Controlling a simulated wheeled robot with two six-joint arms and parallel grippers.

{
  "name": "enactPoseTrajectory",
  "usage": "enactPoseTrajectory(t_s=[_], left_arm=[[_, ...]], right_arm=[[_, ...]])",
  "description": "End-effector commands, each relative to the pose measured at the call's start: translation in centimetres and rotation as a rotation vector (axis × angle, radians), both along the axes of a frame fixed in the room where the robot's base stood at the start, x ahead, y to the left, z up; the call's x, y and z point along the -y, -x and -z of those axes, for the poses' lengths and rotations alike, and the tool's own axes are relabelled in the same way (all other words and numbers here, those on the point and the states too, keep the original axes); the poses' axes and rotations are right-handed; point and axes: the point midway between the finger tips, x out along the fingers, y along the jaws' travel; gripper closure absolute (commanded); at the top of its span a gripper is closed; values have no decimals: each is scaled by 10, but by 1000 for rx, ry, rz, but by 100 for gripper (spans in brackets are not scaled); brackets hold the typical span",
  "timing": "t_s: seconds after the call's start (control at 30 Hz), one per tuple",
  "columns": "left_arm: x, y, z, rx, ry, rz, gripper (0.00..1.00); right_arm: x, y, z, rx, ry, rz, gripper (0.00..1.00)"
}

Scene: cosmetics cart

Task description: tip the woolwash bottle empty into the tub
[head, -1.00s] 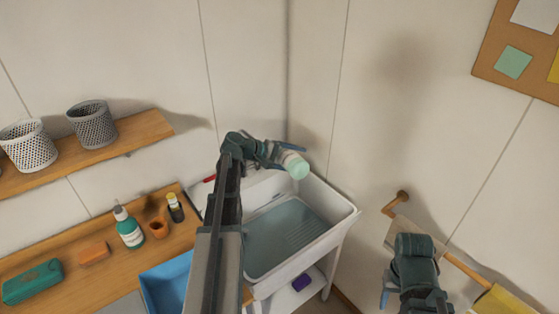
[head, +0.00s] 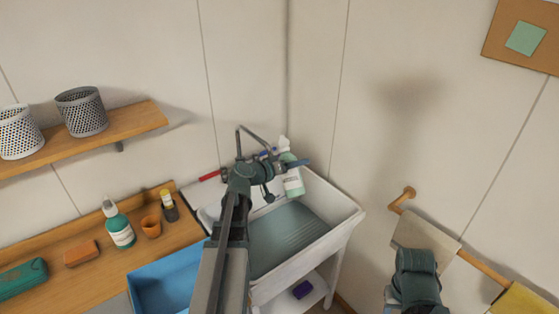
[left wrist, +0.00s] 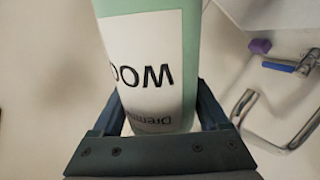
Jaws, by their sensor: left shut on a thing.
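The woolwash bottle (head: 293,184) is pale green with a white label and a white top. My left gripper (head: 284,163) is shut on it and holds it roughly upright, top up, above the back right part of the tub. The bottle's label fills the middle of the left wrist view (left wrist: 150,65), between the two fingers. The tub (head: 343,212) is a white sink with a ribbed slope and a greenish inside. My left forearm hides its left part. My right gripper (head: 393,297) is low at the right; its fingers are mostly hidden.
A tap (head: 240,140) stands behind my left wrist, close to the bottle. A blue bin (head: 160,285) is left of the tub. A towel rail (head: 480,262) is at the right.

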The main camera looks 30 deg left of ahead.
Motion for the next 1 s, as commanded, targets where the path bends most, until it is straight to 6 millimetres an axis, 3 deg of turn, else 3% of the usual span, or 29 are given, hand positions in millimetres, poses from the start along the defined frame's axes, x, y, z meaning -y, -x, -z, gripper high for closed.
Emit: enactPoseTrajectory(t_s=[0.03,0.43,1.0], left_arm=[[1,1,8,26,-32,0,82],[12,10,16,229,-298,0,82],[22,16,15,417,-545,1,82]], right_arm=[[0,0,11,0,0,0,50],[0,0,48,0,0,2,50],[0,0,76,0,0,2,50]])
